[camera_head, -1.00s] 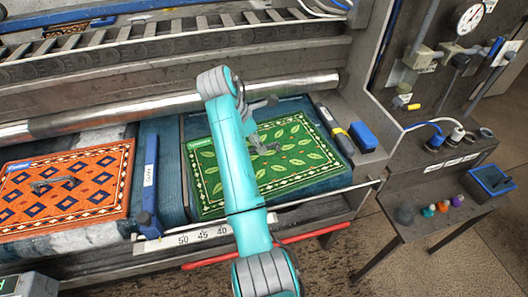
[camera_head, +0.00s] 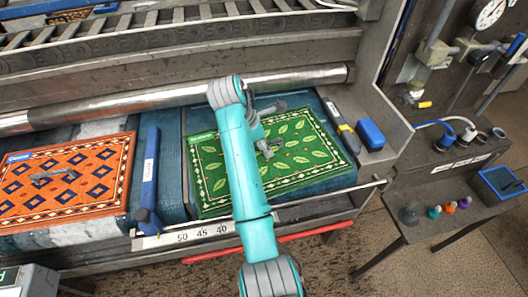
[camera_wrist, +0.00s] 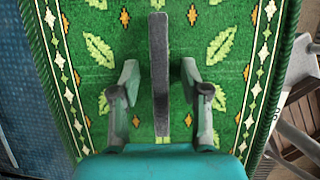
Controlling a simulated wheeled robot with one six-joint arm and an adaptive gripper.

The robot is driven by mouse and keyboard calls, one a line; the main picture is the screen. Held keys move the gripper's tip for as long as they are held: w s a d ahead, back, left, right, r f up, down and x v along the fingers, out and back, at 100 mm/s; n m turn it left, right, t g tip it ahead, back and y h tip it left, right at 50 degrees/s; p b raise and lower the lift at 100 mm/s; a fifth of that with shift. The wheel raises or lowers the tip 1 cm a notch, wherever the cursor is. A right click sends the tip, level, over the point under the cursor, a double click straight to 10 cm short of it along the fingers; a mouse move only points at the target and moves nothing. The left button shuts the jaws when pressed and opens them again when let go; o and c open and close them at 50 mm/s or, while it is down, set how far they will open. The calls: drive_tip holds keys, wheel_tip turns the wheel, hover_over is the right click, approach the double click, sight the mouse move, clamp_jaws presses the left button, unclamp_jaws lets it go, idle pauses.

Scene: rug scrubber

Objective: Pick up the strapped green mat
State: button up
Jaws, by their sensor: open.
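The green mat (camera_head: 305,165), with leaf pattern and a cream-and-dark border, lies flat on the blue bed of the machine. A dark grey strap handle (camera_head: 269,148) stands at its middle, partly beside my arm. In the wrist view the green mat (camera_wrist: 225,95) fills most of the picture, and the strap (camera_wrist: 159,60) runs up the centre. My gripper (camera_wrist: 160,82) is open, with one finger on each side of the strap in the picture and a gap on both sides. I cannot tell whether the fingertips reach down to the strap's height. My arm hides part of the mat in the head view.
An orange mat (camera_head: 85,190) with its own grey handle lies to the left. A blue bar (camera_head: 150,170) stands between the mats. A yellow-and-black tool (camera_head: 343,128) and a blue block (camera_head: 370,134) lie to the right. A metal roller (camera_head: 180,97) runs behind.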

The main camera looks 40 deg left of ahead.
drive_tip(key=shift+f, duration=0.1)
idle(0.3)
clamp_jaws()
